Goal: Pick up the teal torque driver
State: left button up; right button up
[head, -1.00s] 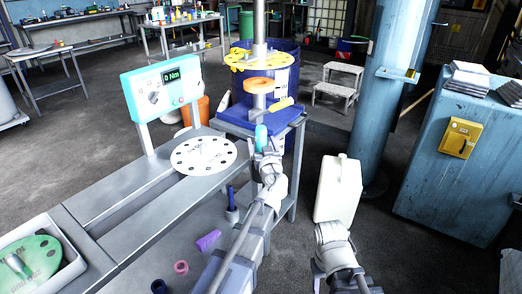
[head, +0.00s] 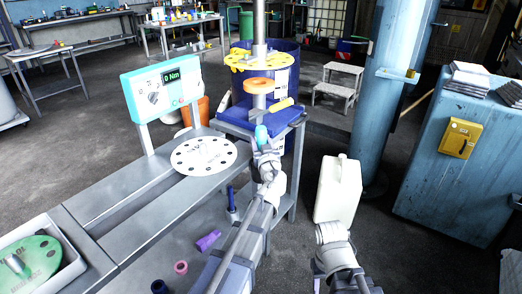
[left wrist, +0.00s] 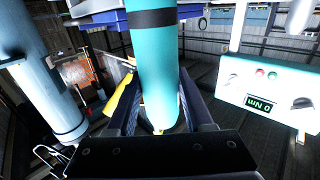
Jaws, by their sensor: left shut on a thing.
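The teal torque driver (left wrist: 155,85) fills the middle of the left wrist view, a teal cylinder with a black band, between the two fingers of my left gripper (left wrist: 157,118). In the head view its teal top (head: 262,134) shows just above my left gripper (head: 264,152), in front of the blue-topped stand. My left gripper is shut on it. The driver's lower part is hidden by the gripper in the head view. My right arm (head: 335,250) shows at the bottom right, and its fingertips are not clear.
A teal readout box (head: 160,86) showing 0 Nm stands behind the bench with a white holed disc (head: 204,156). A column with a yellow holed disc (head: 262,60) and orange ring rises from the blue stand (head: 236,118). A white canister (head: 338,190) stands on the floor at right.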

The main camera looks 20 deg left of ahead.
pick_arm(q)
grip_shut()
